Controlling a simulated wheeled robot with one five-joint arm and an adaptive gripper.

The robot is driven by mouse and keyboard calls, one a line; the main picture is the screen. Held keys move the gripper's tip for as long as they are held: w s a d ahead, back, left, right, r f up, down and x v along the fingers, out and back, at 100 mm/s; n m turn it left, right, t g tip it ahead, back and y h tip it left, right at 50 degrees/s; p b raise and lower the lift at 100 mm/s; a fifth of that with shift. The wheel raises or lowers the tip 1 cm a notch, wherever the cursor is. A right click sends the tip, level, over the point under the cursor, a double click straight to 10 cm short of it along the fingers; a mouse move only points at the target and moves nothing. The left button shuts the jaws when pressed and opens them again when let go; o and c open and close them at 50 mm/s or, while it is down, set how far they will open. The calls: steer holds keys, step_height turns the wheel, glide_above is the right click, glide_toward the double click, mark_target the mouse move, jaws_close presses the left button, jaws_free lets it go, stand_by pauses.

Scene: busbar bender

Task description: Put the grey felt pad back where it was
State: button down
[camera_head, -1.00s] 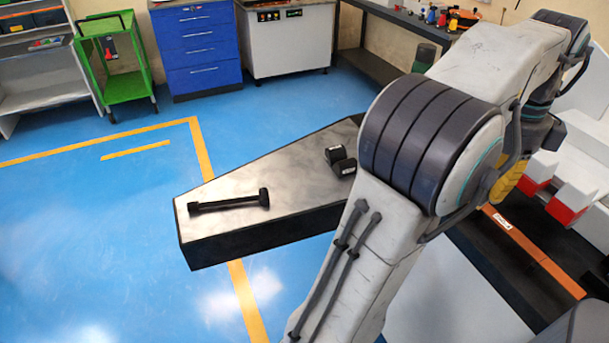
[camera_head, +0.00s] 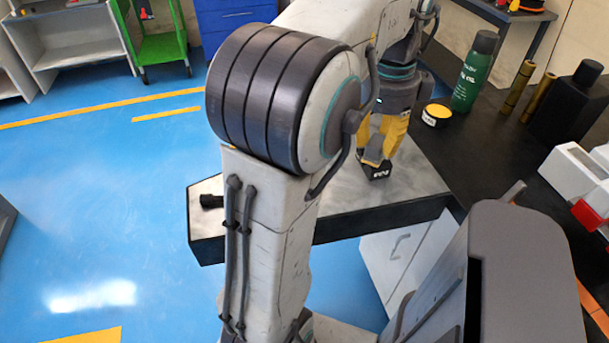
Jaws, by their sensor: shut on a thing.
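My gripper (camera_head: 378,150) has yellow fingers and points down over the dark-edged bench top (camera_head: 420,185), right of my large arm joint. It is shut, and a small grey piece (camera_head: 373,157) shows between the fingertips; it looks like the grey felt pad, but it is small and partly covered by the fingers. A black block with a white mark (camera_head: 378,173) is just below the fingertips. I cannot tell whether the grey piece touches it. My arm hides the middle of the bench top.
The end of a black bar (camera_head: 210,201) shows at the bench's left. A yellow-topped tin (camera_head: 436,115), a green bottle (camera_head: 474,72), brass cylinders (camera_head: 517,90) and a black bottle (camera_head: 572,100) stand right of my gripper. White-and-red bins (camera_head: 585,180) are at the right.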

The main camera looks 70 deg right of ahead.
steer(key=shift+w+a+f, duration=0.15)
steer(key=shift+w+f, duration=0.05)
steer(key=shift+w, duration=0.15)
steer(key=w+f, duration=0.2)
steer(key=w, duration=0.1)
steer(key=w+f+p, duration=0.1)
steer(key=w+f, duration=0.1)
steer(key=w, duration=0.2)
steer(key=w+f+p, duration=0.1)
steer(key=w+f, duration=0.1)
steer(key=w, duration=0.1)
steer(key=shift+w+a+f, duration=0.25)
steer(key=shift+w+a, duration=0.05)
steer(key=shift+a, duration=0.1)
steer(key=shift+f+p, duration=0.45)
steer(key=shift+p, duration=0.2)
steer(key=shift+f, duration=1.55)
steer(key=shift+f, duration=0.2)
steer(key=c, duration=0.9)
jaws_free()
steer(key=shift+c, duration=0.2)
steer(key=shift+r, duration=0.1)
